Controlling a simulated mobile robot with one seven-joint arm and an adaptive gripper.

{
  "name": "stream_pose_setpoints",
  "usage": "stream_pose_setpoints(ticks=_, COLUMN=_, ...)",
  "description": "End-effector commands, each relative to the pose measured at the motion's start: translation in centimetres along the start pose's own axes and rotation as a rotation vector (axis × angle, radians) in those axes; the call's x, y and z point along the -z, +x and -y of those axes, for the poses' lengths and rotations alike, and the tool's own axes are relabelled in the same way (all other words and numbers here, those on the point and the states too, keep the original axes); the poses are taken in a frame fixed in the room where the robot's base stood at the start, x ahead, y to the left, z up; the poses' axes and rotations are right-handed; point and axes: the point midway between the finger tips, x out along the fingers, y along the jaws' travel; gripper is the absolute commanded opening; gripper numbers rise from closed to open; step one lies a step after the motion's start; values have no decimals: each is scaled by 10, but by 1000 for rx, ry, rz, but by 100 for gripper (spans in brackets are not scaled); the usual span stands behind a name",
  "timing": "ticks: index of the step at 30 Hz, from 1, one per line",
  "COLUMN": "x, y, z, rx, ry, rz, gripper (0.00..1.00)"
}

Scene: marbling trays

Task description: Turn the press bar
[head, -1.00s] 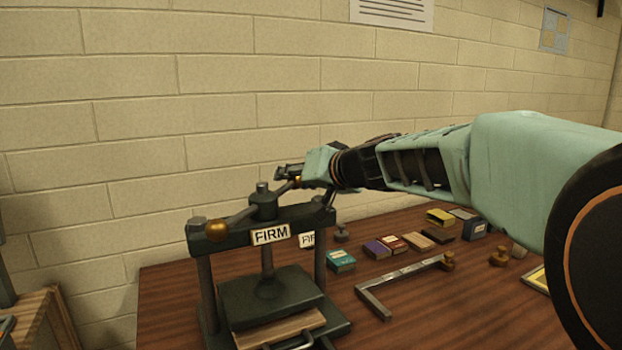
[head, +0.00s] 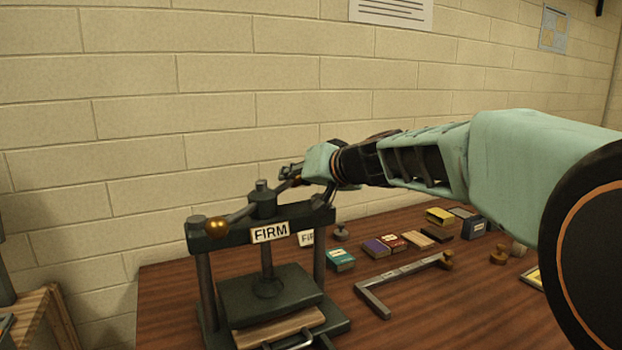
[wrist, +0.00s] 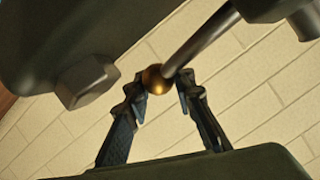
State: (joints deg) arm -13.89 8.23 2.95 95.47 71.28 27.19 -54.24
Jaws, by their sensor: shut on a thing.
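The press bar (head: 238,215) is a dark rod lying across the top of the black press (head: 285,220), with a brass ball on each end. The near-left ball (head: 217,228) is free. My gripper (head: 292,172) is at the bar's far-right end, above the press's top beam. In the wrist view the brass end ball (wrist: 155,79) sits between my fingertips (wrist: 162,92), close against the left finger, with the rod (wrist: 200,42) running up and right. My gripper is shut on this end. In the head view my fingers partly hide it.
A FIRM label (head: 270,232) is on the press front. A flat wooden piece (head: 280,328) lies under the plate. To the right on the brown table (head: 440,310) are small coloured boxes (head: 390,242) and a metal L-shaped bar (head: 400,278). A brick wall (head: 120,130) stands behind.

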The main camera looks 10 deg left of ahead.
Motion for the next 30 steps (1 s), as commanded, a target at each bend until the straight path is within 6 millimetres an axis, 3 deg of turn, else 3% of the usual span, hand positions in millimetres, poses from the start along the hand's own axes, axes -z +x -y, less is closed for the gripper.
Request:
stream_pose_setpoints(ticks=11, x=-4, y=19, z=13, rx=146, ry=-61, rz=70, gripper=0)
stream_pose_setpoints(ticks=30, x=-9, y=46, z=63, rx=520, ry=-212, rz=251, gripper=0)
